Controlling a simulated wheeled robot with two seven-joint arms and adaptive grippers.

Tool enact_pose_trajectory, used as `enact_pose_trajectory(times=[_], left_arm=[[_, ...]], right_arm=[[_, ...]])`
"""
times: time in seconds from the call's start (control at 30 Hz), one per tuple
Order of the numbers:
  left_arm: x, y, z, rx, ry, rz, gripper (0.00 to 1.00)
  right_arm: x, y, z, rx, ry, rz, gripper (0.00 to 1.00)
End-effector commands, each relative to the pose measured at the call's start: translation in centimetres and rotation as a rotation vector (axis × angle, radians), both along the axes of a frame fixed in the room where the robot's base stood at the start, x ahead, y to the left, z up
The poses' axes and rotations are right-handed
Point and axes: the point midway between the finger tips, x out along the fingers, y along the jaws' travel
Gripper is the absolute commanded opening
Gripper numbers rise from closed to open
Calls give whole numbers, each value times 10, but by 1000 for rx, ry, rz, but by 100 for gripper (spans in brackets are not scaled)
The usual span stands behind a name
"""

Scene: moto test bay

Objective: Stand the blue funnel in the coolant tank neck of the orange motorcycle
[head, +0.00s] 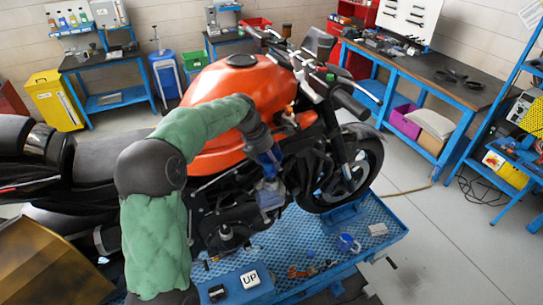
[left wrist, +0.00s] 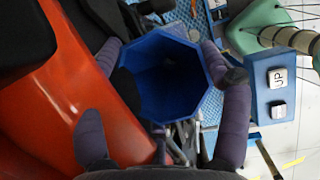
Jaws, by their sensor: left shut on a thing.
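The blue funnel (left wrist: 165,75) is between the fingers of my left gripper (left wrist: 162,62), its wide mouth facing the left wrist camera. In the head view my left gripper (head: 264,152) points down beside the right flank of the orange motorcycle (head: 235,80), just below the fuel tank. The funnel is small and partly covered there. A pale bluish block (head: 269,195), perhaps the coolant tank, shows just below the gripper. Its neck cannot be made out, and I cannot tell whether the funnel touches it. My right gripper is in neither view.
The motorcycle stands on a blue platform (head: 375,250). On it are a box marked UP (head: 250,279), a blue mug (head: 348,243), a white box (head: 377,229) and small loose parts. Handlebars (head: 345,98) stick out to the right.

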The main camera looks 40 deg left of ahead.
Motion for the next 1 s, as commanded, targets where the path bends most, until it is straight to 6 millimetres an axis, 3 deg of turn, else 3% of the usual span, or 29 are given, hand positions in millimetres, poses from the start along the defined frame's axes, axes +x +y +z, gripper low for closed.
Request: enact_pose_trajectory(times=[1.0], left_arm=[[1,-1,-1,-2,1,-2,45]], right_arm=[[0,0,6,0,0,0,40]])
